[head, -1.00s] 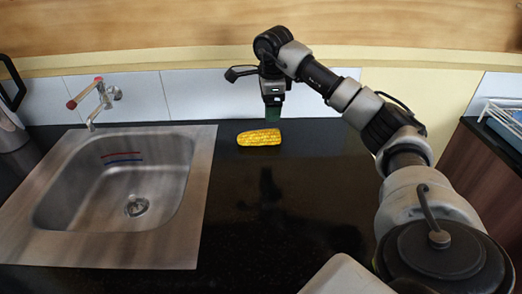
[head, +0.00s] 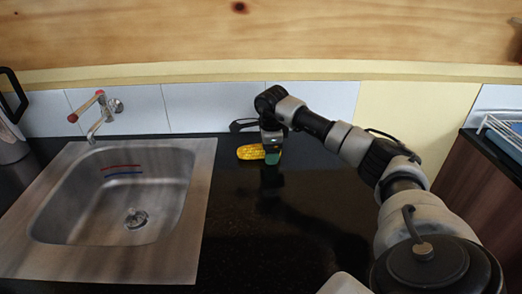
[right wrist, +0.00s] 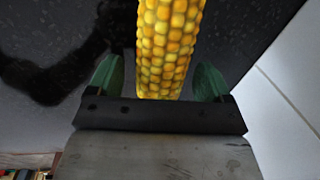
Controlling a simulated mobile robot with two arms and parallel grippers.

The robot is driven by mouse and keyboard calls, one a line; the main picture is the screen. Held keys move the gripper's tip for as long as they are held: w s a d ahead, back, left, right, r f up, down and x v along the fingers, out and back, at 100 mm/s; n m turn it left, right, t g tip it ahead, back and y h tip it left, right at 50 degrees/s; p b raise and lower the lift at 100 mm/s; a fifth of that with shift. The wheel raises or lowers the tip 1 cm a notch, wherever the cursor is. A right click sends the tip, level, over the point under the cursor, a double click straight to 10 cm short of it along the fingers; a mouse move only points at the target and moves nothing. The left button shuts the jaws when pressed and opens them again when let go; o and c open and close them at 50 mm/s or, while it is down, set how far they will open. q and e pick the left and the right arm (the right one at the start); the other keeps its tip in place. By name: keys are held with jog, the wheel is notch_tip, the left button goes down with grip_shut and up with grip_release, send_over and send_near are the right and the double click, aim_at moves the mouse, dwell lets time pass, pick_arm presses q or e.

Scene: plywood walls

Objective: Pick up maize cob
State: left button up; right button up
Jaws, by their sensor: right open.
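The yellow maize cob (head: 250,152) lies on the black countertop, right of the sink and near the back wall. My right gripper (head: 272,157) is low over the cob's right end and hides part of it. In the right wrist view the cob (right wrist: 168,45) runs between the two green fingers of the gripper (right wrist: 157,80). The fingers are open, with a gap on each side of the cob. My left gripper is not in view.
A steel sink (head: 203,190) with a red-handled tap (head: 99,110) is at the left. A metal kettle-like vessel (head: 10,142) stands at the far left. A tiled wall (head: 205,108) is close behind the cob. The counter in front is clear.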

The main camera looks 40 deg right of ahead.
jog(key=c, duration=1)
jog(key=shift+r, duration=0.1)
jog(key=shift+c, duration=0.2)
